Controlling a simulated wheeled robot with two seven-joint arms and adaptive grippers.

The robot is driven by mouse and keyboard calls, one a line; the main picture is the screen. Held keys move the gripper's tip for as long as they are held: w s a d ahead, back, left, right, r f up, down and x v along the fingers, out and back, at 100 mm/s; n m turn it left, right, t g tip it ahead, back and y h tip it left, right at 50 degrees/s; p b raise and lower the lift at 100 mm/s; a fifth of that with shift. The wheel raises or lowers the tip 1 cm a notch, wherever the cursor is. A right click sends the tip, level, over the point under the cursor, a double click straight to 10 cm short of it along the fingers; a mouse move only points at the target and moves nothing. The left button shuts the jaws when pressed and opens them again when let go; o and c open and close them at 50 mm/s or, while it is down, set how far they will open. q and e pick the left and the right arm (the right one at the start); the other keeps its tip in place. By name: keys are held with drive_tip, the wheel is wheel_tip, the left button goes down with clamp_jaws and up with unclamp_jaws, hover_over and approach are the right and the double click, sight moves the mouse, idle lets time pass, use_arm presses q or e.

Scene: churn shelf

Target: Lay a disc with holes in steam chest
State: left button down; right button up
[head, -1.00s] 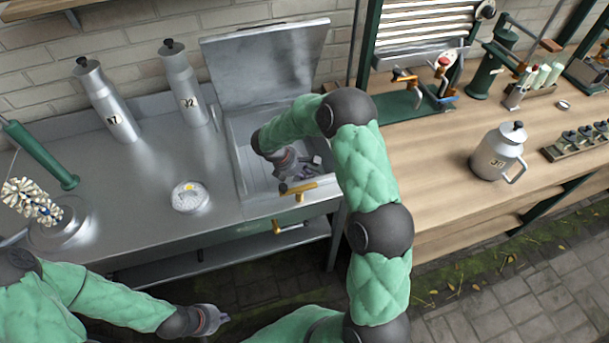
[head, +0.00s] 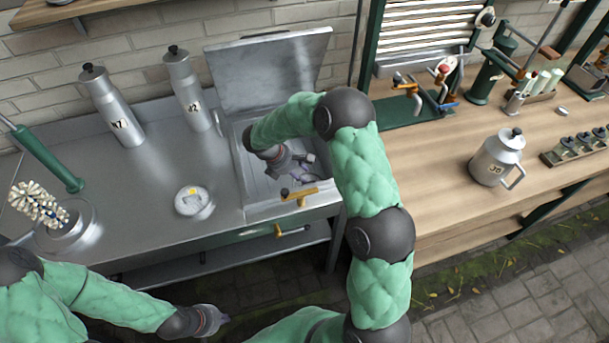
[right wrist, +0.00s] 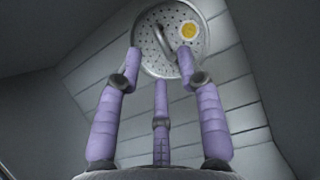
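The steam chest (head: 233,168) is an open steel box in the bench with its lid (head: 268,72) raised. My right gripper (head: 302,166) is inside it, pointing down. In the right wrist view a round metal disc with holes (right wrist: 150,58), with a loop handle and a yellow spot, lies beyond the fingers against a slatted surface. The right fingers (right wrist: 160,68) are spread apart, two near the handle; contact is unclear. In the head view arm and gripper largely hide the disc. My left gripper (head: 218,318) hangs low in front of the bench; its fingers are too small to judge.
Two tall metal canisters (head: 113,108) (head: 188,90) stand behind. A brass tap (head: 299,195) is at the chest front. A kettle-like can (head: 496,158) stands on the wooden bench.

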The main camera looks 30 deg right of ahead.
drive_tip(key=p+v, duration=0.2)
drive_tip(key=v, duration=0.5)
